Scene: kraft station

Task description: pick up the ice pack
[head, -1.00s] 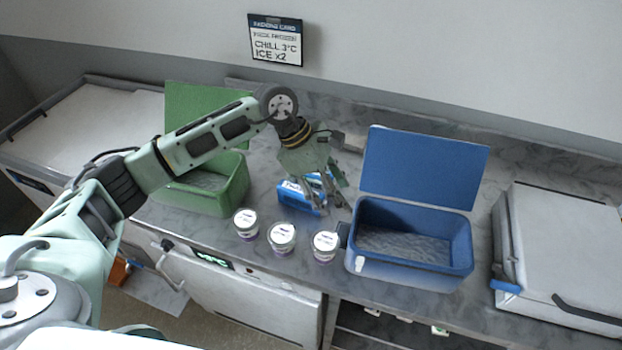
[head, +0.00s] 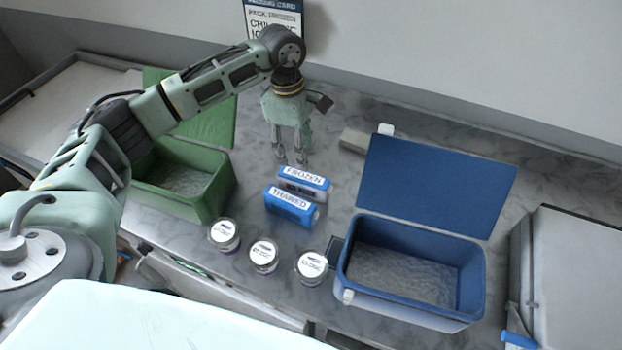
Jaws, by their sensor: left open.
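Two ice packs lie side by side on the grey counter in the head view. The rear one is pale with a blue edge and a white label reading "FROZEN" (head: 304,186). The front one is blue with a label reading "THAWED" (head: 291,207). My left gripper (head: 291,157) points down just behind the packs, with its fingers apart and nothing between them. It appears clear of both packs. My right gripper is out of view.
An open green box (head: 200,200) stands left and an open blue box (head: 472,285) right. Three lidded cups (head: 263,256) stand in front of the packs. A small grey block (head: 354,141) lies behind. A packing card (head: 274,22) hangs on the wall.

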